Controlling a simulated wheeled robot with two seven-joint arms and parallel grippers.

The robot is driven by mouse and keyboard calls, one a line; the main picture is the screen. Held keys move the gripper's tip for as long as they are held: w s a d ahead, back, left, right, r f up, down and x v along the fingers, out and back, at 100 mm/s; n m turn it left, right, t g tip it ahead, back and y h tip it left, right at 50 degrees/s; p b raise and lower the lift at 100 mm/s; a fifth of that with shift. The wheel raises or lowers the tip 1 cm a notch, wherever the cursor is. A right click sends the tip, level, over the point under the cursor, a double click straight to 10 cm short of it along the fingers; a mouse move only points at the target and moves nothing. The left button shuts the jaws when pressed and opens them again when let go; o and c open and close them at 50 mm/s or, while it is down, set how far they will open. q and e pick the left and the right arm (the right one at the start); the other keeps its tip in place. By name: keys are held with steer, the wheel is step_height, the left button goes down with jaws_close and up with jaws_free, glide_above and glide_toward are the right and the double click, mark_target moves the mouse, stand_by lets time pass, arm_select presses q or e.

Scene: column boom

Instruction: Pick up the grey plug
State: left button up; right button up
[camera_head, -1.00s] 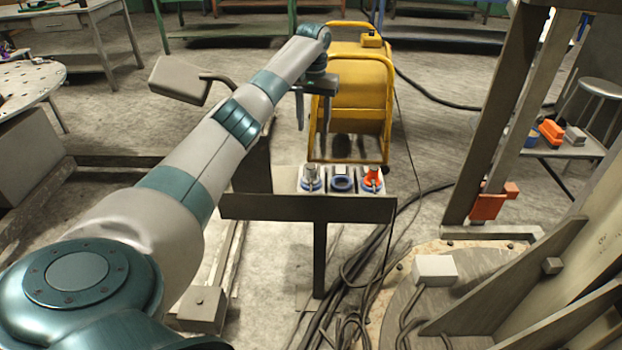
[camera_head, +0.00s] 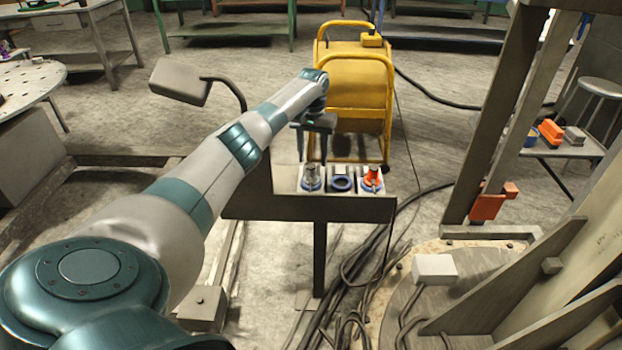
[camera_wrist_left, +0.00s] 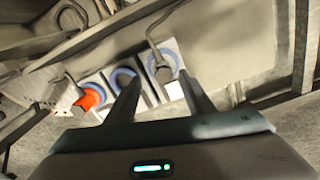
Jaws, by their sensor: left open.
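The grey plug (camera_head: 311,172) sits in the blue-ringed left socket of a small panel. In the left wrist view the grey plug (camera_wrist_left: 163,73) shows with a dark cable, in line with the space between my fingers. My left gripper (camera_head: 313,154) is open, its fingers pointing down just above and behind the plug. In the wrist view the left gripper (camera_wrist_left: 160,98) has its two fingers apart with nothing between them. I cannot tell whether a finger touches the plug. My right gripper is not in view.
The middle blue socket (camera_head: 342,184) is empty. An orange plug (camera_head: 372,175) sits in the right socket. The dark stand (camera_head: 290,207) carries the panel. A yellow-framed machine (camera_head: 352,85) stands behind it, and cables (camera_head: 345,285) lie on the floor.

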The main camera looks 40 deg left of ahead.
mark_target(311, 166)
arm_select(q)
steer(key=shift+s+a+f, duration=0.1)
steer(key=shift+a+f, duration=0.1)
steer(key=shift+f, duration=1.1)
steer(key=shift+a+f, duration=0.15)
steer(key=shift+f, duration=1.15)
jaws_close()
